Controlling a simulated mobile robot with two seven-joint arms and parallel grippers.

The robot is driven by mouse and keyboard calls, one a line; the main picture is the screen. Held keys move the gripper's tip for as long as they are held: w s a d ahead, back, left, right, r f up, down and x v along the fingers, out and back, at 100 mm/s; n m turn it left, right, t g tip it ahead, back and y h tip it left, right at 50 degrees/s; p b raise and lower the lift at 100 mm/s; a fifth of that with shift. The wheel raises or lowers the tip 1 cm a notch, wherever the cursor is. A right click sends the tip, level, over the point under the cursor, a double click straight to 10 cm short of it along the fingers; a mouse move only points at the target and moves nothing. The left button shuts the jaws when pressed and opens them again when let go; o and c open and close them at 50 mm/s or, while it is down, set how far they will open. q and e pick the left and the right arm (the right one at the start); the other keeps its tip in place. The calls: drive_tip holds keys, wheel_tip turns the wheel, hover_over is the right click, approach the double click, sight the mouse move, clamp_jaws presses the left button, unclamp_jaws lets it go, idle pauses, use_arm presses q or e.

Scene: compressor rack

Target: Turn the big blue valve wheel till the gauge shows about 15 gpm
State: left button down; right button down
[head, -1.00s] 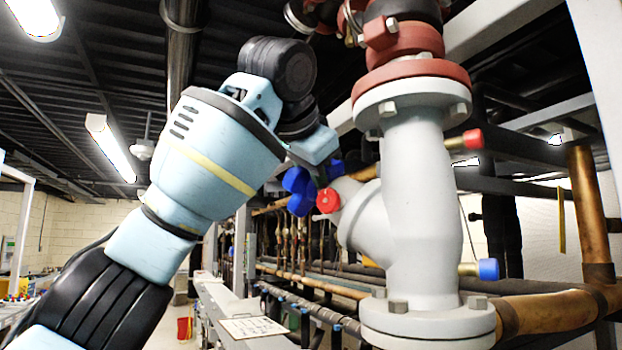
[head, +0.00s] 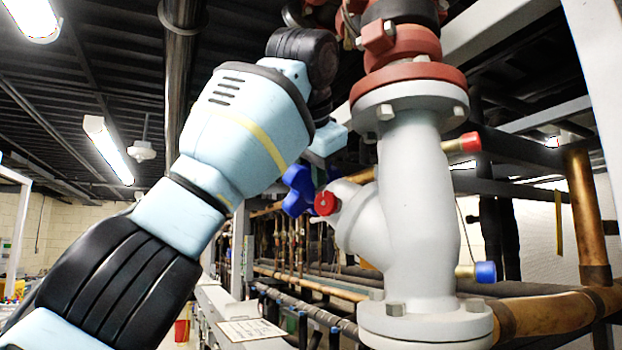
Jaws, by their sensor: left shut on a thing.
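The blue valve wheel (head: 297,190) shows in part beside the grey valve body (head: 418,210), just left of its red cap (head: 326,203). My left arm comes in from the left, and my left gripper (head: 318,160) is at the wheel's upper right edge, shut on the wheel. Its fingertips are mostly hidden behind the wrist and the wheel. I see no gauge face, so I cannot read the flow. My right gripper is not in view.
The grey valve body and the red flange (head: 408,78) stand close on the right of my left gripper. A copper pipe (head: 545,312) runs right from the valve's foot. A clipboard (head: 250,330) lies on the ledge below.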

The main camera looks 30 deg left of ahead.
use_arm(q)
drive_tip(key=shift+w+f, duration=0.1)
drive_tip(key=shift+f, duration=0.05)
drive_tip(key=c, duration=1.3)
unclamp_jaws()
drive_tip(key=shift+v, duration=3.95)
